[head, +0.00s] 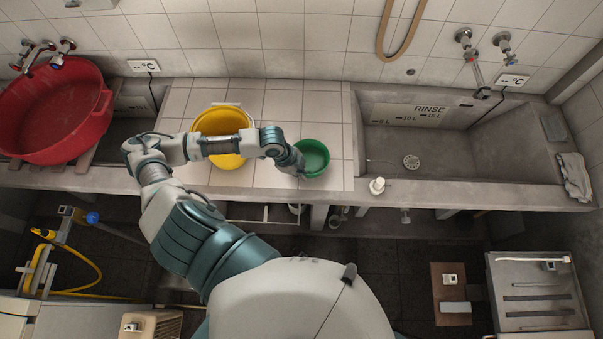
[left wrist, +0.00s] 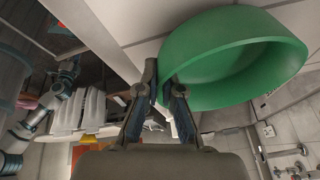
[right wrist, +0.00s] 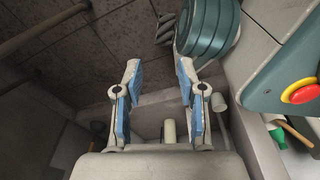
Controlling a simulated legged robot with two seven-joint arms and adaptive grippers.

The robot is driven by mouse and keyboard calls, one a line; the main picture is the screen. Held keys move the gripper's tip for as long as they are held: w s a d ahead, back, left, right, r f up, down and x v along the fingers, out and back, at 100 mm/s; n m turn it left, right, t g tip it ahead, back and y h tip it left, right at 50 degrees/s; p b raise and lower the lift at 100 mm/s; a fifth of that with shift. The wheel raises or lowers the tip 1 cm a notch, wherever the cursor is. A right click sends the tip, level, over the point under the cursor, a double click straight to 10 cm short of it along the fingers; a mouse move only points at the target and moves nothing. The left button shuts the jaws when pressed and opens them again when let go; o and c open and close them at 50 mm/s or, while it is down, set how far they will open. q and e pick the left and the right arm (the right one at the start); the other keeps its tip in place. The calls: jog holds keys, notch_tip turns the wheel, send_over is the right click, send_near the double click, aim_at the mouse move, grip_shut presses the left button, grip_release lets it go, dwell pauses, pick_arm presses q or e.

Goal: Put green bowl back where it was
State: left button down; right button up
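The green bowl (head: 316,157) is at the right end of the white tiled counter (head: 285,105), just left of the rinse basin. It looks roughly upright; I cannot tell whether it rests on the tiles. My left gripper (head: 295,163) is at the bowl's left side. In the left wrist view, the left fingers (left wrist: 161,85) are close together with the edge of the green bowl (left wrist: 225,60) between their tips. My right gripper (right wrist: 160,85) is open and empty in the right wrist view, and is not visible in the head view.
A yellow bucket (head: 221,125) stands on the counter left of the bowl, partly behind my left arm. A red tub (head: 50,112) is at the far left. The concrete rinse basin (head: 450,150) is on the right, with a white bottle-like object (head: 377,186) at its front edge.

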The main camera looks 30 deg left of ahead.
pick_arm(q)
jog(key=shift+f, duration=0.35)
jog(key=c, duration=1.3)
grip_release()
jog(key=shift+a, duration=0.1)
pick_arm(e)
jog(key=shift+w+a+r, duration=0.1)
jog(key=shift+w+r, duration=0.1)
jog(key=shift+w, duration=0.1)
pick_arm(q)
jog(key=shift+r, duration=0.1)
jog(key=p+v, duration=0.1)
jog(key=v, duration=1)
jog(key=shift+s+a+r+p, duration=0.1)
jog(key=shift+a+r+p, duration=0.05)
jog(key=shift+r+p, duration=0.2)
pick_arm(e)
jog(key=s, duration=0.1)
jog(key=s+f, duration=0.1)
jog(key=s, duration=0.1)
jog(key=s+d, duration=0.1)
jog(key=shift+s+f, duration=0.15)
jog(key=shift+f, duration=0.05)
pick_arm(q)
jog(key=shift+s, duration=0.1)
